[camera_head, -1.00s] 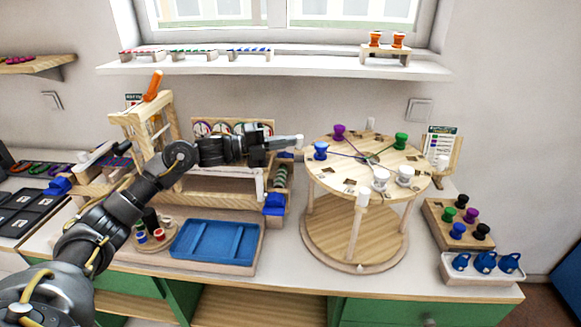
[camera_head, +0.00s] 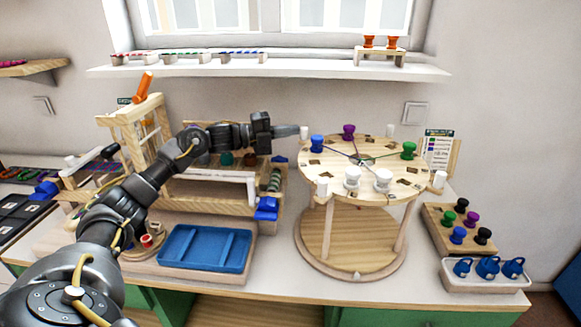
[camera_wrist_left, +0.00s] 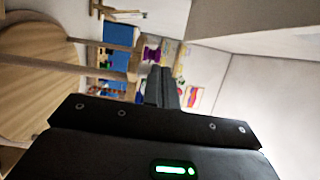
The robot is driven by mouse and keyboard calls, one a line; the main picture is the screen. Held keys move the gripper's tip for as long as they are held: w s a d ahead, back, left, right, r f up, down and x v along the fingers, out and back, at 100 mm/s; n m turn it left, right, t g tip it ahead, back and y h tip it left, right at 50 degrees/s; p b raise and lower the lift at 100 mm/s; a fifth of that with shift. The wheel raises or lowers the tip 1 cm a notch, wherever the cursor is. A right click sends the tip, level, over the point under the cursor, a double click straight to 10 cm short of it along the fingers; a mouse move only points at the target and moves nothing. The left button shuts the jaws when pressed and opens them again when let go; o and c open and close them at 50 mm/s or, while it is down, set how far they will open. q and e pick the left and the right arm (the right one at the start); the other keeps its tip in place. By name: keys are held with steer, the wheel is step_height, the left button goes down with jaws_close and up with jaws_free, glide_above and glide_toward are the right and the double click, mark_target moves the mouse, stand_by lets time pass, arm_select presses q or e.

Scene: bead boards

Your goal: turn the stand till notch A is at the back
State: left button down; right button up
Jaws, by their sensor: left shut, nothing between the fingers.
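The notch letters are too small to read, so I cannot tell which is A. My left gripper (camera_head: 285,132) is shut and empty at the stand's back left, its tip at or touching the left white peg (camera_head: 303,132). The shut fingers also show in the wrist view (camera_wrist_left: 161,88).
A blue tray (camera_head: 207,247) and a wooden frame (camera_head: 135,130) stand left of the stand. A spool block (camera_head: 450,240) and a white holder with blue pieces (camera_head: 487,282) stand at the right. A card (camera_head: 437,147) stands behind right. The wall and shelf (camera_head: 270,68) are behind.

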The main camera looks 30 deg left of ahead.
arm_select(q)
steer(key=shift+w, duration=0.3)
arm_select(e)
steer(key=shift+s+d, duration=0.1)
steer(key=shift+d, duration=0.4)
steer(key=shift+a, duration=0.4)
